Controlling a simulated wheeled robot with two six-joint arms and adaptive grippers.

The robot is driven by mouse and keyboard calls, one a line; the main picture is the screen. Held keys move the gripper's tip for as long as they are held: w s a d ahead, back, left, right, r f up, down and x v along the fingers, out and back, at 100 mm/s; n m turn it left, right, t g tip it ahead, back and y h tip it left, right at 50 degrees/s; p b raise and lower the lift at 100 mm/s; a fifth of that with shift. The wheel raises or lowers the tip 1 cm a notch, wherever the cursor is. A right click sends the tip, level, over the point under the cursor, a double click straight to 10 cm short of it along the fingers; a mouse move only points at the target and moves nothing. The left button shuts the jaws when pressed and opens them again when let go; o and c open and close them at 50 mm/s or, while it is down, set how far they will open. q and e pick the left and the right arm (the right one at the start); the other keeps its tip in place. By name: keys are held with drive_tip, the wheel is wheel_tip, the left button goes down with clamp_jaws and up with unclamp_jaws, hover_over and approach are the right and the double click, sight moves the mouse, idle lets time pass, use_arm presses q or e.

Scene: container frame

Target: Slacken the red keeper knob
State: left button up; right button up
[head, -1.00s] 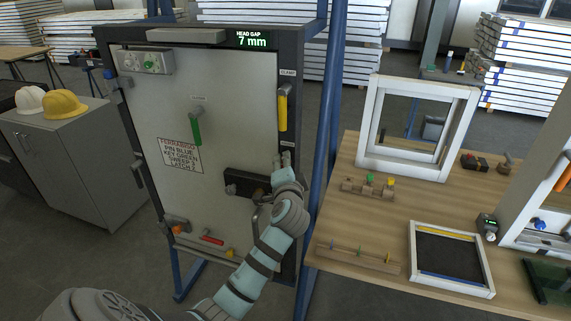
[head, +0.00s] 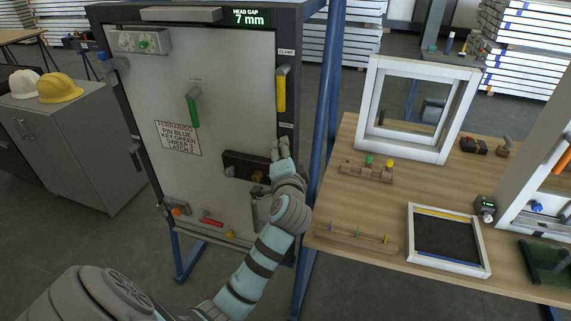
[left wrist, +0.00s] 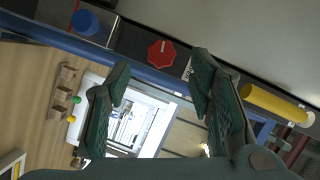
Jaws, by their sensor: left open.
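The red keeper knob (left wrist: 161,53) is a scalloped red disc with a pale mark, on the dark frame strip, in the left wrist view. It shows between and beyond the fingertips of my left gripper (left wrist: 162,68), which is open, with nothing between its fingers. I cannot tell how far the fingertips stand from the knob. In the head view my left gripper (head: 280,148) is at the right edge of the cabinet door, below the yellow clamp handle (head: 281,90). There it hides the knob. My right gripper is not in view.
The yellow handle (left wrist: 272,102) and a blue knob (left wrist: 88,22) flank the red knob. The door (head: 232,80) carries a green handle (head: 193,108) and a black latch block (head: 236,164). A blue post (head: 327,100) and a wooden bench (head: 330,205) stand to the right.

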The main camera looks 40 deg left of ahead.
use_arm(q)
drive_tip(key=v, duration=0.7)
drive_tip(key=shift+s+d, duration=0.25)
drive_tip(key=shift+d, duration=0.05)
drive_tip(key=shift+a, duration=0.15)
